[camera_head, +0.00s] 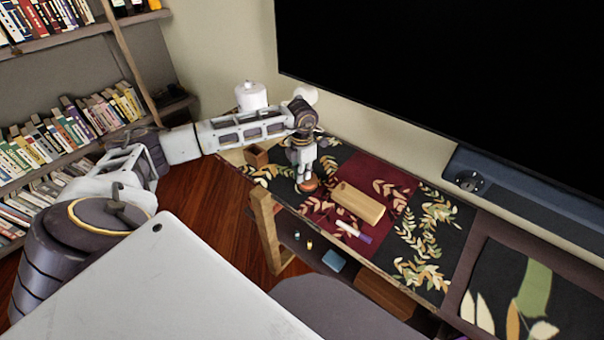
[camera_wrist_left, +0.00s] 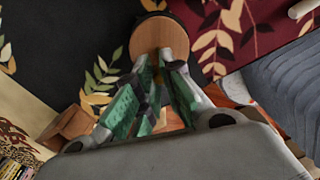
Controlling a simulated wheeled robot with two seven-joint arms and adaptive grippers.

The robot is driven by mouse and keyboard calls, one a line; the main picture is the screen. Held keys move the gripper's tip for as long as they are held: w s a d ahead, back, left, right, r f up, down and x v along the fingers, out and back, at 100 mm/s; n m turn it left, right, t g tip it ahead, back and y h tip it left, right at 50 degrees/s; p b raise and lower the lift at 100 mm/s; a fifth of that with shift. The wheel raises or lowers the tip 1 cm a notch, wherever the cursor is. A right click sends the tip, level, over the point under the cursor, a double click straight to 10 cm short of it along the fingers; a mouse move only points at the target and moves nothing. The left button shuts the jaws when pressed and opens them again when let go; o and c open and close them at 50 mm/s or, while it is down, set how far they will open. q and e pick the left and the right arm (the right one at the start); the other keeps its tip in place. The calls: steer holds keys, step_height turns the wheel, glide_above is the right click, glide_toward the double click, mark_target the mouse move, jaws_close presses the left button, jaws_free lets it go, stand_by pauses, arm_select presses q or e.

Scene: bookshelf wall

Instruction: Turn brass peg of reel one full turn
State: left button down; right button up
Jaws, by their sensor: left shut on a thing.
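The reel shows as a round wooden disc on the patterned cabinet top; only its reddish edge (camera_head: 307,185) shows under my left gripper (camera_head: 304,176) in the head view. In the left wrist view the wooden face of the reel (camera_wrist_left: 158,32) lies just past the fingertips, with a dark rim at its far edge. My left gripper (camera_wrist_left: 157,60) points down at the disc, its fingertips close together over the near part of its face. The brass peg is hidden between the fingertips, where the gripper is shut. My right gripper is in neither view.
A small brown wooden box (camera_head: 257,157) stands left of the reel. A wooden board (camera_head: 358,203) and a white and purple marker (camera_head: 354,231) lie to its right. A large black screen (camera_head: 450,70) hangs behind; a bookshelf (camera_head: 60,130) stands at left.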

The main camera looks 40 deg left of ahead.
arm_select(q)
steer(key=c, duration=1.5)
jaws_free()
steer(key=shift+r, duration=6)
